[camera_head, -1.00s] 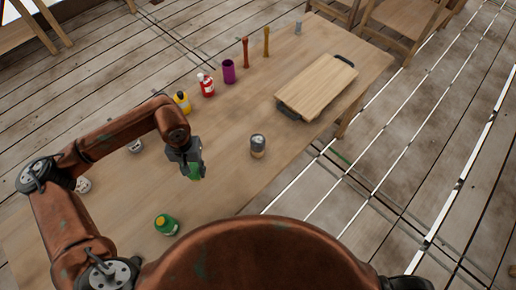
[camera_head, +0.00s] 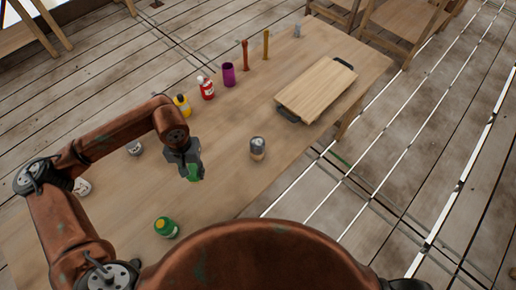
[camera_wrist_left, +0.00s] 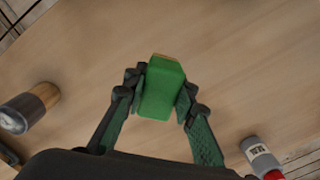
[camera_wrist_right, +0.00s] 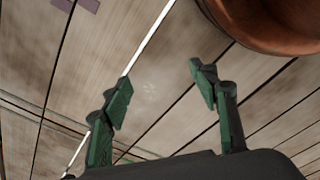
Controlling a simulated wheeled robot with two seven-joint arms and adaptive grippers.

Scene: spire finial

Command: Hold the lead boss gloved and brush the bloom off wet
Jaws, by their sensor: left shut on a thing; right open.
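My left gripper (camera_head: 190,172) is shut on a green block (camera_wrist_left: 161,88) with a thin tan layer at its far edge, held above the table. The block shows only as a small green patch in the head view. A small cylinder with a grey top and pale brown lower part (camera_head: 257,148) stands on the table to the right of the left gripper; it seems to be the grey and brown piece (camera_wrist_left: 28,108) at the left of the left wrist view. I cannot tell whether it is the lead boss. My right gripper (camera_wrist_right: 160,85) is open and empty above the plank floor.
The wooden table (camera_head: 225,125) bears a cutting board (camera_head: 316,90), a purple cup (camera_head: 228,74), a red bottle (camera_head: 206,88), a yellow bottle (camera_head: 182,105) and a green-capped container (camera_head: 166,227). Two upright sticks (camera_head: 265,44) stand farther back. The table between cylinder and board is clear.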

